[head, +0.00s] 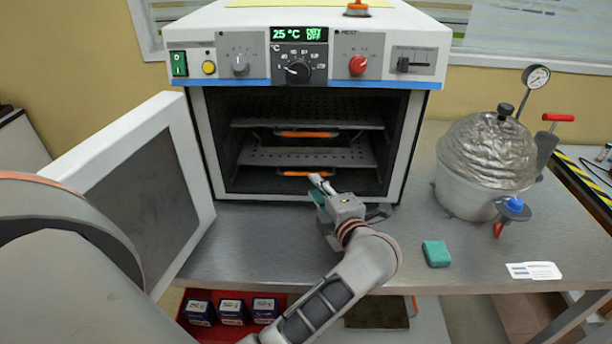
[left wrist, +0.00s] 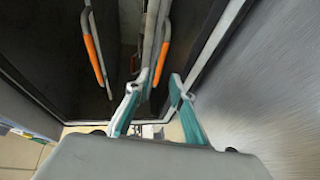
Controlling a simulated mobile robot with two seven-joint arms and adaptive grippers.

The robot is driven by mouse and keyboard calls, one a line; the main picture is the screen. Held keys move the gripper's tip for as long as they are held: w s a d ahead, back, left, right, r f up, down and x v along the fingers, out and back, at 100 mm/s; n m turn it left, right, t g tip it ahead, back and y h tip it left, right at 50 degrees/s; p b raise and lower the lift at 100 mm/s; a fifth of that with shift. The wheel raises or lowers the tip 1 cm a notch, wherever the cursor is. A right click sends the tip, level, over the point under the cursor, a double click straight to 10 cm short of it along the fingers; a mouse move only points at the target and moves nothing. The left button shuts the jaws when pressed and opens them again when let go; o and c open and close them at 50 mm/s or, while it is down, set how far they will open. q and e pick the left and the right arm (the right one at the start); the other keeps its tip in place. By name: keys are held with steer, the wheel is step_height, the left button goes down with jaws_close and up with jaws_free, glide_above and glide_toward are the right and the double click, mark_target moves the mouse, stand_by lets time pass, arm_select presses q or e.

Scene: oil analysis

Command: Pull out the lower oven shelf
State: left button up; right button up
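The oven (head: 313,40) stands with its door open and two perforated shelves inside. The lower oven shelf (head: 285,156) has an orange-gripped front handle (head: 305,172). In the left wrist view, turned sideways, this handle (left wrist: 155,78) shows between the fingertip lines. The upper shelf's handle (head: 306,134) is above it, and at the left in the wrist view (left wrist: 93,60). My left gripper (head: 322,188) is just in front of the oven opening, below the lower handle in the picture. Its teal-padded fingers (left wrist: 156,88) are apart; I see no clear contact with the handle. My right gripper is not in view.
The oven door (head: 198,165) swings out at the left. On the bench (head: 320,262) a green block (head: 436,253) lies right of my arm, and a foil-covered vessel (head: 487,160) stands farther right. A red tray with blue boxes (head: 231,311) is below.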

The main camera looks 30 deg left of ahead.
mark_target(307, 188)
arm_select(q)
steer(key=b+x, duration=0.2)
steer(key=x, duration=0.4)
steer(key=shift+f+b, duration=0.1)
steer(key=shift+b, duration=0.3)
steer(key=shift+w+a, duration=0.2)
steer(key=shift+a, duration=0.05)
jaws_close()
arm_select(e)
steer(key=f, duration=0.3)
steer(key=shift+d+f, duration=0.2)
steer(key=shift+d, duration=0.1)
